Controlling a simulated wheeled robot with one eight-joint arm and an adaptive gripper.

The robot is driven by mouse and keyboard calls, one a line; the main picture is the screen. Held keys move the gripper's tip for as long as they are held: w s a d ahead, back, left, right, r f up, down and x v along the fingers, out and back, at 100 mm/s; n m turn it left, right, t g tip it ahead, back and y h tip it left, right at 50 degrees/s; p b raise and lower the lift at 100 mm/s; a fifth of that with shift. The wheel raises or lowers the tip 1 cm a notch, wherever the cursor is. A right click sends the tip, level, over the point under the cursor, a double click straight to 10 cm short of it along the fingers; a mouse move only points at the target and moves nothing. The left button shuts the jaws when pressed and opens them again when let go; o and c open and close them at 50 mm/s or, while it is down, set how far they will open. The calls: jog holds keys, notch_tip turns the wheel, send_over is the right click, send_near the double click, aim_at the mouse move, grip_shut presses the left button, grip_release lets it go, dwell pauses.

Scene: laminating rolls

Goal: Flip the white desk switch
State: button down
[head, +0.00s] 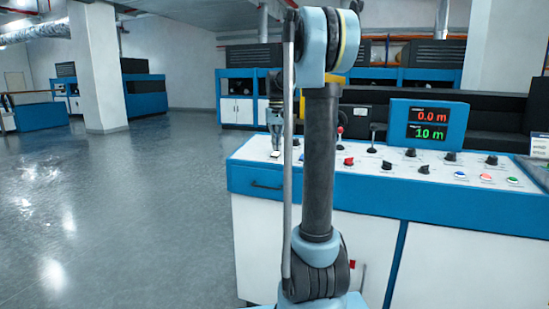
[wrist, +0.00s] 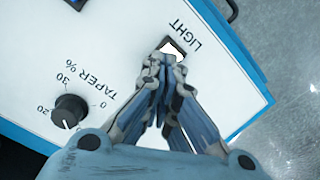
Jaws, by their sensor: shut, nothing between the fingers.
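The white desk switch (wrist: 172,46) sits in a dark frame beside the word LIGHT, near the corner of the white panel. In the head view the switch (head: 275,154) is small, at the desk's left end. My gripper (wrist: 166,64) is shut and empty, its fingertips at the near edge of the switch and hiding part of it. In the head view my gripper (head: 276,146) points down just above the switch, partly behind my arm. I cannot tell whether the tips touch it, or which way the switch is tipped.
A black TAPER % knob (wrist: 69,110) stands to the left of my gripper in the wrist view. The control desk (head: 400,212) carries several knobs, levers and buttons, and a blue display (head: 428,123) reading 0.0 m and 10 m. Open floor (head: 130,200) lies to the left.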

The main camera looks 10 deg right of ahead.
aim_at(276, 153)
notch_tip(276, 153, up, 6)
dwell(0.9)
jog(key=shift+r, duration=0.1)
